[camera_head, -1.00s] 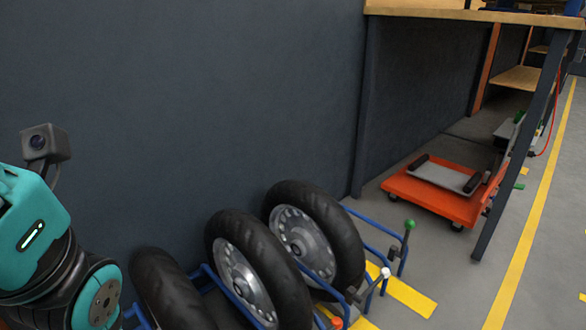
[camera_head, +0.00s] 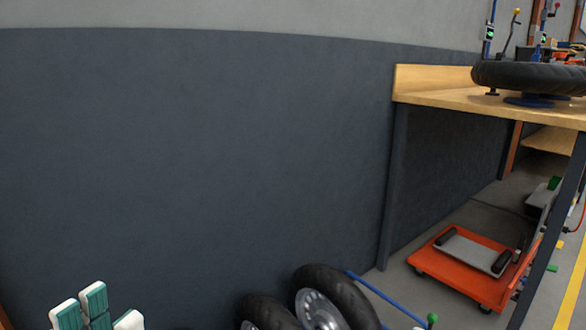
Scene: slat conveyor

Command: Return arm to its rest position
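My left gripper (camera_head: 98,308) shows at the bottom left corner of the head view. Its white fingers with teal pads point up and stand apart, with nothing seen between them. The rest of that hand and arm is cut off by the lower edge. My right gripper is not in view.
A dark wall (camera_head: 200,150) fills the left and middle. Wheels with black tyres (camera_head: 335,295) stand in a blue rack at the bottom centre. An orange trolley (camera_head: 465,274) is under a wooden workbench (camera_head: 425,97). Another wheel (camera_head: 530,76) lies flat on the bench.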

